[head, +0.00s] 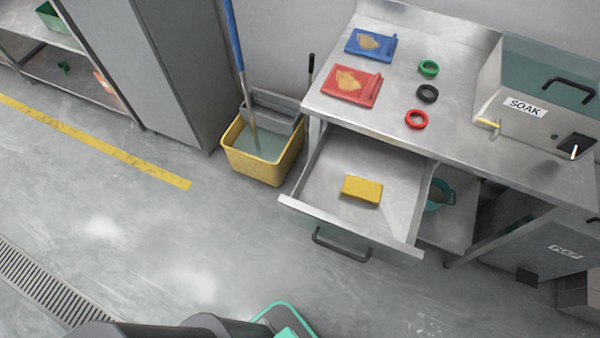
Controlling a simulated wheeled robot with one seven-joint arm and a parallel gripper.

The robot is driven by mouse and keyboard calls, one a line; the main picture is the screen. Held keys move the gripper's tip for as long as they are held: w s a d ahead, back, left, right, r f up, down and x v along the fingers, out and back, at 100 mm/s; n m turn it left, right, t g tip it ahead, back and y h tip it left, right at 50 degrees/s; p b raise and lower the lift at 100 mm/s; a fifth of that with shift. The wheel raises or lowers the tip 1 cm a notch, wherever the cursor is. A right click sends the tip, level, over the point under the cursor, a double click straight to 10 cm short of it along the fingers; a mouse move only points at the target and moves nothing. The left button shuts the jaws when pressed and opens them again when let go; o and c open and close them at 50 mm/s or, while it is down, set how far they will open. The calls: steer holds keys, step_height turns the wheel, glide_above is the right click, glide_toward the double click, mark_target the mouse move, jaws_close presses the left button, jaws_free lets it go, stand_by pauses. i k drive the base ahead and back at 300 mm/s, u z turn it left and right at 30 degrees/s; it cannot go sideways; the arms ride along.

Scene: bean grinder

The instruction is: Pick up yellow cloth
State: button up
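The yellow cloth (362,190) shows in the head view as a small, thick, folded block. It lies flat in the open drawer (318,180), near the middle of its floor. The drawer is pulled out from under the steel counter (465,120), with its dark handle (342,246) on the front. Nothing covers the cloth, and there is bare drawer floor around it. My gripper is not in view. Dark and teal parts at the bottom edge seem to be my own body.
A yellow mop bucket (262,165) stands left of the drawer, with a blue-handled mop (237,45). On the counter are blue and red packets, several rings (416,119) and a box marked SOAK (525,107). The floor in front of the drawer is clear.

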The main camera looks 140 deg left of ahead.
mark_target(358, 189)
steer(key=u, duration=3.9)
steer(key=k, duration=1)
steer(key=z, duration=0.5)
steer(key=i, duration=1.8)
steer(key=u, duration=3.15)
